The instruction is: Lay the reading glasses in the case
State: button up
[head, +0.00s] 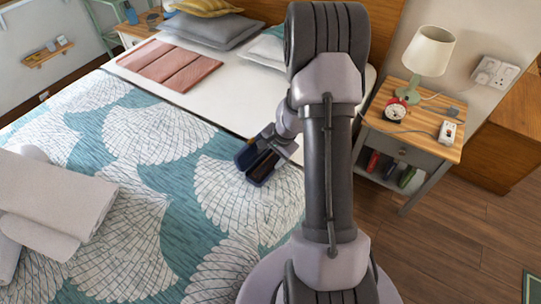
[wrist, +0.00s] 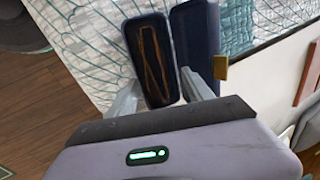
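The open dark navy case (head: 249,158) lies on the patterned bed cover, in front of my gripper. In the wrist view, its black-lined tray (wrist: 152,20) and its lid (wrist: 195,40) lie side by side, with a gold clasp on the lid. The thin brown reading glasses (wrist: 161,60) lie lengthwise inside the tray. My gripper (wrist: 160,98) is at the near end of the case. Its two fingers are spread apart, one on each side of the tray's end, and hold nothing that I can see. In the head view, my arm partly hides the gripper (head: 277,147).
Rolled grey towels (head: 55,200) lie on the bed at the left. A nightstand (head: 428,134) at the right carries a lamp (head: 428,52) and a red alarm clock (head: 395,109). Pillows and a folded pink blanket (head: 168,65) lie farther up the bed. The cover around the case is clear.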

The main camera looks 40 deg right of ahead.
jog(key=p+v, duration=0.8)
jog(key=v, duration=0.9)
jog(key=shift+r, duration=0.25)
jog(key=shift+s, duration=0.1)
